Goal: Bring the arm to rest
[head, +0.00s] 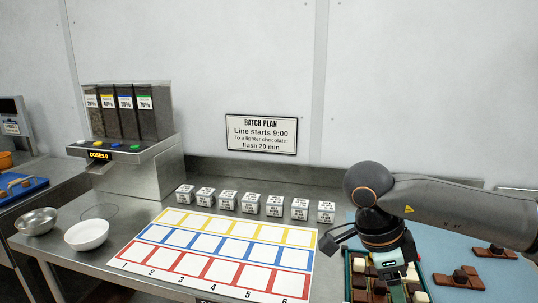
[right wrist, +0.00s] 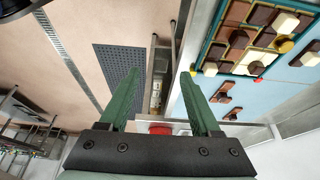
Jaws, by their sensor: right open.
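My right arm reaches in from the right of the head view. Its right gripper (head: 397,294) points down over the front part of a green-edged tray of chocolate pieces, and its fingertips are cut by the bottom edge. In the right wrist view the two green fingers of the right gripper (right wrist: 162,75) stand wide apart, with nothing held between them. The tray (right wrist: 209,58) lies to the right of the fingers there. I cannot tell the height of the fingers over it. My left gripper is not in view.
A planning sheet (head: 213,253) with coloured squares lies on the steel table, with several white labelled cubes (head: 250,203) behind it. A dispenser (head: 140,160) and two bowls (head: 87,235) stand left. Loose chocolate pieces (head: 458,279) lie on the blue mat (head: 445,250).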

